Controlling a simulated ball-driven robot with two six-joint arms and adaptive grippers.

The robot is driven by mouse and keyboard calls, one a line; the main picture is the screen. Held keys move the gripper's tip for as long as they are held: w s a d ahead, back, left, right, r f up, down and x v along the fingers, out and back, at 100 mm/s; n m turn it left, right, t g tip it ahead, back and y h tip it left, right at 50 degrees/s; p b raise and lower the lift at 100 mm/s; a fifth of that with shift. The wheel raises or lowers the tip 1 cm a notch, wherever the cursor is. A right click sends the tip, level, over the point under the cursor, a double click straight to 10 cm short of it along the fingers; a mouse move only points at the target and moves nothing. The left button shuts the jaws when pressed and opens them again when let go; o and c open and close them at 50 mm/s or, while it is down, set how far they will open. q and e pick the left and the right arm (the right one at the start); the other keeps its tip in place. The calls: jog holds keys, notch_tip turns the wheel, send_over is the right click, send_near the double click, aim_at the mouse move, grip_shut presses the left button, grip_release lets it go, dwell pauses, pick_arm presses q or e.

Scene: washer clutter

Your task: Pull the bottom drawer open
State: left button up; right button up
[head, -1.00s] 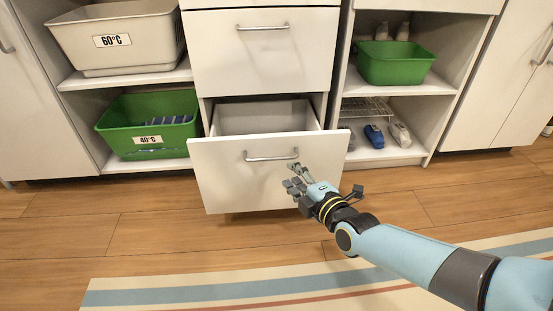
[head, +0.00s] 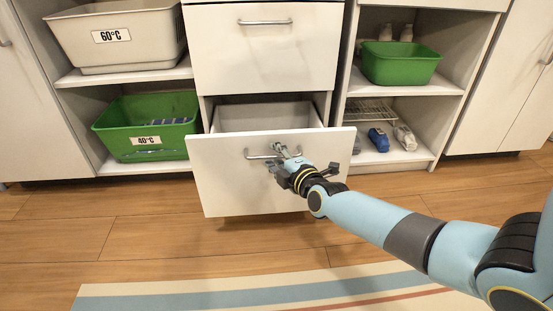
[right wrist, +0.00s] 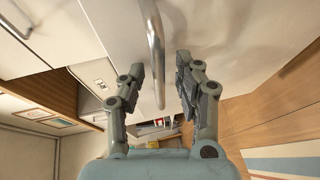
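The bottom drawer (head: 235,180) is pulled partly out, and its inside shows as empty grey above the white front. Its metal bar handle (head: 260,156) runs across the upper front. My right gripper (head: 282,158) is at the handle's right part in the head view. In the right wrist view the handle (right wrist: 154,60) runs between the two fingers of the gripper (right wrist: 157,85). The fingers stand apart on either side of the bar, with gaps showing. My left gripper is not in view.
A closed drawer (head: 265,60) sits above. A green 40°C bin (head: 120,138) and a beige 60°C bin (head: 75,45) stand on the left shelves. A green basket (head: 400,68) and shoes (head: 378,139) are on the right shelves. A striped rug (head: 200,297) lies on the wooden floor in front.

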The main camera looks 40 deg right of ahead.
grip_shut()
dwell(0.6)
